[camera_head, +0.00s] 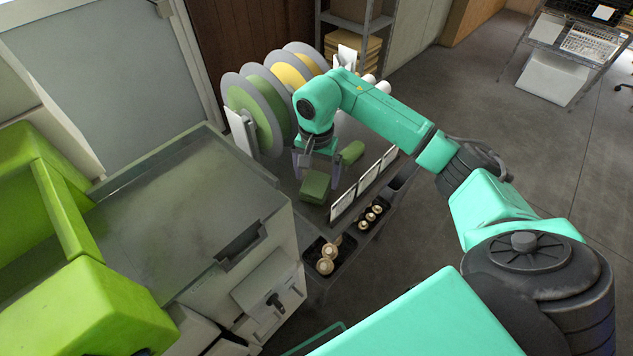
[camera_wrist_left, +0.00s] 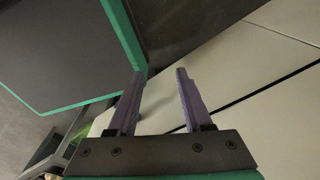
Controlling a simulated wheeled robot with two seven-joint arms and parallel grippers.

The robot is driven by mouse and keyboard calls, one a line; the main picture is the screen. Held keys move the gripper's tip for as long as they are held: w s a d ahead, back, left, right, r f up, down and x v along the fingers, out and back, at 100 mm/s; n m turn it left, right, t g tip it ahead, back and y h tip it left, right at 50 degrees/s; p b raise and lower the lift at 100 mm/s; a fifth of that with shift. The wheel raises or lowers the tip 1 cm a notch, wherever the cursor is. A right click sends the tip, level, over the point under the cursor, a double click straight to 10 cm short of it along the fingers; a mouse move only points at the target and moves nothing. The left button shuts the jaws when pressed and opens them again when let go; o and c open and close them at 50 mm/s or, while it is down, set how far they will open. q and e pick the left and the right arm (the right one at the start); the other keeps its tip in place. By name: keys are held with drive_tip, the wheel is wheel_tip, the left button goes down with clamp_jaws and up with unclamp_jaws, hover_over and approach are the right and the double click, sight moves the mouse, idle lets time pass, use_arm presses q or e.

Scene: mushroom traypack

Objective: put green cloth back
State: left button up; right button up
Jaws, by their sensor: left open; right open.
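One folded green cloth (camera_head: 315,187) lies on the dark work table (camera_head: 284,180), below and slightly in front of my right gripper. A second green folded piece (camera_head: 352,152) lies just to the right of that gripper, farther back. My right gripper (camera_head: 317,168) is open, its fingers pointing down close to the front cloth; I cannot tell whether they touch it. My left gripper (camera_wrist_left: 158,92) is open and empty in the left wrist view, over pale panels and a dark surface; it is not seen in the head view.
Large reels (camera_head: 254,110) with green and yellow rolls stand behind the cloths. White upright cards (camera_head: 368,178) stand along the right of the table. Black trays with mushrooms (camera_head: 325,264) sit at its front. A grey metal-topped cabinet (camera_head: 185,210) is at left, beside a bright green machine (camera_head: 75,300).

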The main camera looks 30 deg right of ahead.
sight(317, 185)
wheel_tip(317, 185, up, 9)
drive_tip(key=b, duration=0.1)
drive_tip(key=shift+r, duration=0.1)
idle(0.3)
